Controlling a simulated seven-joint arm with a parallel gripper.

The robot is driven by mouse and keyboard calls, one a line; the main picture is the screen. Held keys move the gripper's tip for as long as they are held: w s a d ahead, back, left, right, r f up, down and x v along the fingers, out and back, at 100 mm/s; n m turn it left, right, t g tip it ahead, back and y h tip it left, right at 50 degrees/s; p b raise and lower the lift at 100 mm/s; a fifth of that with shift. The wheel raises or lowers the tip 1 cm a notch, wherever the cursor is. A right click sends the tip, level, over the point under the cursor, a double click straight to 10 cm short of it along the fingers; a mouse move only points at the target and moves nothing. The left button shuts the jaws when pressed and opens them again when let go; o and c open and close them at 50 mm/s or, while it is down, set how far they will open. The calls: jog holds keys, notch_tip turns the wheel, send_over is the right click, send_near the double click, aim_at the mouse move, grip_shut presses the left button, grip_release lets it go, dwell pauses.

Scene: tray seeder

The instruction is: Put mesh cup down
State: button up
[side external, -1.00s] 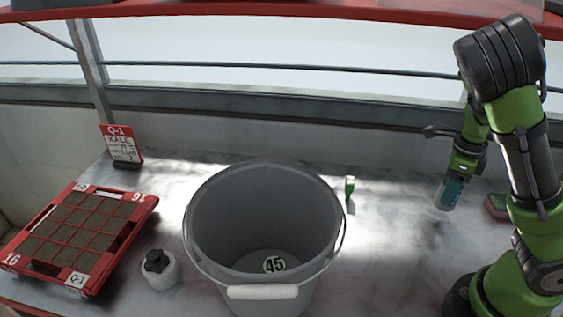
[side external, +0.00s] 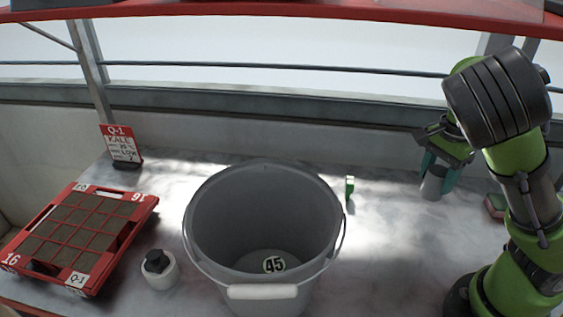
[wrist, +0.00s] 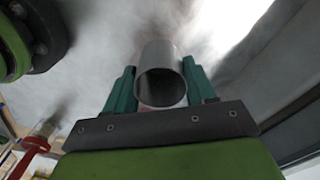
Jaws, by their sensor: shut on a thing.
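The mesh cup (side external: 433,184) is a small grey cylinder at the right of the bench, near the back. My gripper (side external: 439,172) is around it from above, with its teal fingers on either side. In the wrist view the cup (wrist: 161,66) stands between the two fingers of my gripper (wrist: 161,88), its round open end facing the camera. The cup looks upright and at or very close to the bench top; I cannot tell whether its base touches.
A grey bucket (side external: 204,262) stands mid-bench, with a small green item (side external: 349,187) behind it at right. A red seed tray (side external: 138,212), a sign (side external: 121,144) and a white bottle (side external: 159,272) are at left. A red-and-green block (side external: 495,206) lies right of the cup.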

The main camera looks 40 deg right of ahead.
jog(key=w+a+r+n, duration=0.3)
jog(key=w+a+n, duration=0.2)
jog(key=w+n, duration=0.3)
jog(key=w+a+r+n, duration=0.3)
jog(key=w+a+n, duration=0.25)
jog(key=n, duration=0.55)
jog(key=w+a+f+m, duration=0.3)
jog(key=w+a+m, duration=0.25)
jog(key=w, duration=0.45)
jog(key=w+a+f+m, duration=0.35)
jog(key=w+m, duration=0.35)
jog(key=w, duration=0.3)
jog(key=f, duration=0.8)
jog(key=shift+w+a+f, duration=0.25)
jog(key=shift+f, duration=0.15)
jog(key=o, duration=1)
